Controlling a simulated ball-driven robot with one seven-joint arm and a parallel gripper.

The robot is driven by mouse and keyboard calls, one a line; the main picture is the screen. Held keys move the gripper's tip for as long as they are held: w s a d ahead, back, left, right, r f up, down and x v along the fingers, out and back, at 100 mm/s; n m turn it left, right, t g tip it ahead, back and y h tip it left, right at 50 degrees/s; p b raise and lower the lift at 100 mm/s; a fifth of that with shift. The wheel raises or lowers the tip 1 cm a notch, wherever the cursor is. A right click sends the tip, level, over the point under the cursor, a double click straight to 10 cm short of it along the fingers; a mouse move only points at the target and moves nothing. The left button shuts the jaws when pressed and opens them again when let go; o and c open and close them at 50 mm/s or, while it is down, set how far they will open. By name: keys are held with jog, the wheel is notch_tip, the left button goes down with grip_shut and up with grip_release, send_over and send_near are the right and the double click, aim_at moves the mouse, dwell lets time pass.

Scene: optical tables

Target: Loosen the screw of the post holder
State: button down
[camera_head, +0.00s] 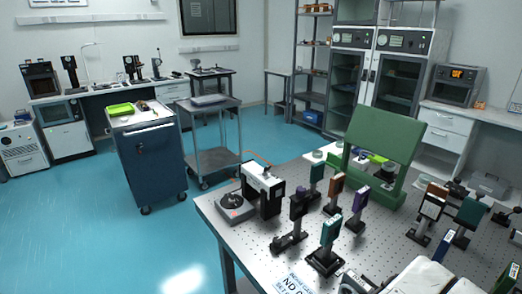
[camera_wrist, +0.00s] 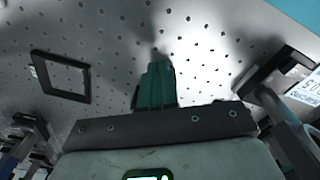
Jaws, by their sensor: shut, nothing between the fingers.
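Several post holders with coloured plates stand on the optical table (camera_head: 245,250). The front post holder (camera_head: 325,259) has a dark square base and carries a teal plate (camera_head: 331,229). I cannot tell which post holder the task means, and no screw is clear at this size. In the wrist view, my gripper (camera_wrist: 157,68) shows as teal fingers closed together, pointing over the perforated table top. Nothing is held in it. A dark base with an upright part (camera_wrist: 265,72) is to its right, apart from the fingers.
A black square frame (camera_wrist: 60,76) lies left of the fingers, and dark posts crowd the lower left. A printed label (camera_head: 293,283) lies near the table's front edge. A green panel stand (camera_head: 385,135) and a white-topped device (camera_head: 263,185) stand farther back.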

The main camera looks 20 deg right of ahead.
jog(key=r+p, duration=0.1)
jog(key=p, duration=0.1)
jog(key=r+p, duration=0.3)
jog(key=r, duration=0.1)
jog(key=shift+w+a+p, duration=0.1)
jog(key=shift+a+p, duration=0.3)
